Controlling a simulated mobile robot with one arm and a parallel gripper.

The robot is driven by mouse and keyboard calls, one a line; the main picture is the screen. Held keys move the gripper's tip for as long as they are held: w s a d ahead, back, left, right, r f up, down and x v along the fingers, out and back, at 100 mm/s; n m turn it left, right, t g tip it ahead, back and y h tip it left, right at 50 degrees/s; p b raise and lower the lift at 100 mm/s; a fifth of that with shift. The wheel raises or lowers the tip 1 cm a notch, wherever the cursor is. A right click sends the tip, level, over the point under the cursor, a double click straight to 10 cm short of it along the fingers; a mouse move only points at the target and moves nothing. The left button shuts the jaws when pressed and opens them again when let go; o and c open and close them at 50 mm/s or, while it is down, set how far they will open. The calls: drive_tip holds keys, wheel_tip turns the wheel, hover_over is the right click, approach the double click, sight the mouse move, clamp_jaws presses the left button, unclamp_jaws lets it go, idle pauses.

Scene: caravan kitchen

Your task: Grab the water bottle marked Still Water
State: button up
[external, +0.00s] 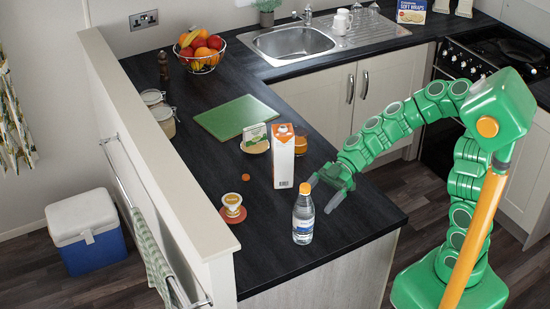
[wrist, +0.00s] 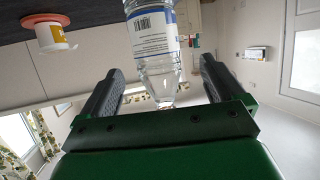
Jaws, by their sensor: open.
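The water bottle (external: 303,217) is clear with an orange cap and a blue and white label. It stands upright near the front end of the dark worktop. In the wrist view the bottle (wrist: 154,45) shows just beyond the fingers, in line with the gap between them; the label's barcode side faces the camera and its name cannot be read. My gripper (external: 322,192) is open and empty, beside the bottle on its right. In the wrist view the two dark fingers (wrist: 160,82) are wide apart. I cannot tell how far the bottle reaches between them.
A white and orange carton (external: 283,157) stands close behind the bottle. A green board (external: 235,117) and fruit bowl (external: 201,58) are farther back. The worktop's front right corner is clear.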

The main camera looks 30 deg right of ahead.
sight(304, 212)
drive_tip(key=shift+w+x, duration=0.2)
drive_tip(key=shift+x, duration=3.05)
drive_tip(key=shift+f, duration=0.1)
drive_tip(key=c, duration=1.5)
